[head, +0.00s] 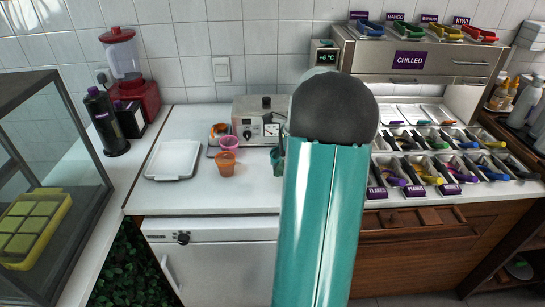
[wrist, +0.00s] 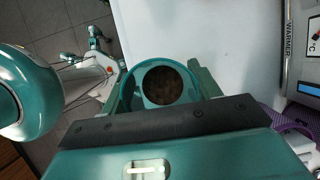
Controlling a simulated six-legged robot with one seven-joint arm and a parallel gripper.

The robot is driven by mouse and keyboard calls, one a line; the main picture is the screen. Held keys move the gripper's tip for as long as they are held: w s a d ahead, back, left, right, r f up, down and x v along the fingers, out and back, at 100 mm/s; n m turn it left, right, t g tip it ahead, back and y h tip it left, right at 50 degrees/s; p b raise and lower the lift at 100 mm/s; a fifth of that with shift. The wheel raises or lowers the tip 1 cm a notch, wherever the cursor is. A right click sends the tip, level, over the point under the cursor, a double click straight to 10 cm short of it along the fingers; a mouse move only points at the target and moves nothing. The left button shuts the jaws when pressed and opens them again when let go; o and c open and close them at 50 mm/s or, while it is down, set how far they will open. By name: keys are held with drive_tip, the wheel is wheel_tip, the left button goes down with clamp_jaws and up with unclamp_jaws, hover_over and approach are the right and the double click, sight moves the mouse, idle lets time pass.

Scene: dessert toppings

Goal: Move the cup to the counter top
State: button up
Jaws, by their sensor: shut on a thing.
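A teal cup with dark brown contents (wrist: 138,97) is between the two fingers of my gripper (wrist: 163,78) in the wrist view. The fingers are shut on its sides, and I look down into its round opening. The white counter top (wrist: 215,30) shows beyond it; whether the cup touches the counter cannot be told. In the head view my teal arm hides most of this spot; a small green piece shows at its left edge, cup or finger I cannot tell. The white counter top (head: 190,120) is also in the head view.
An orange cup (head: 225,165) and a pink cup (head: 229,143) stand left of my arm, before the silver warmer (head: 246,115). A white tray (head: 173,160) lies further left. Topping bins (head: 430,170) and a chilled cabinet (head: 410,60) are on the right. Counter around the tray is clear.

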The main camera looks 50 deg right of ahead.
drive_tip(key=shift+f, duration=0.1)
drive_tip(key=shift+s, duration=0.15)
drive_tip(key=shift+f, duration=0.7)
drive_tip(key=shift+s+f, duration=0.15)
drive_tip(key=shift+f, duration=2.05)
drive_tip(key=shift+w, duration=0.25)
drive_tip(key=shift+f, duration=1.4)
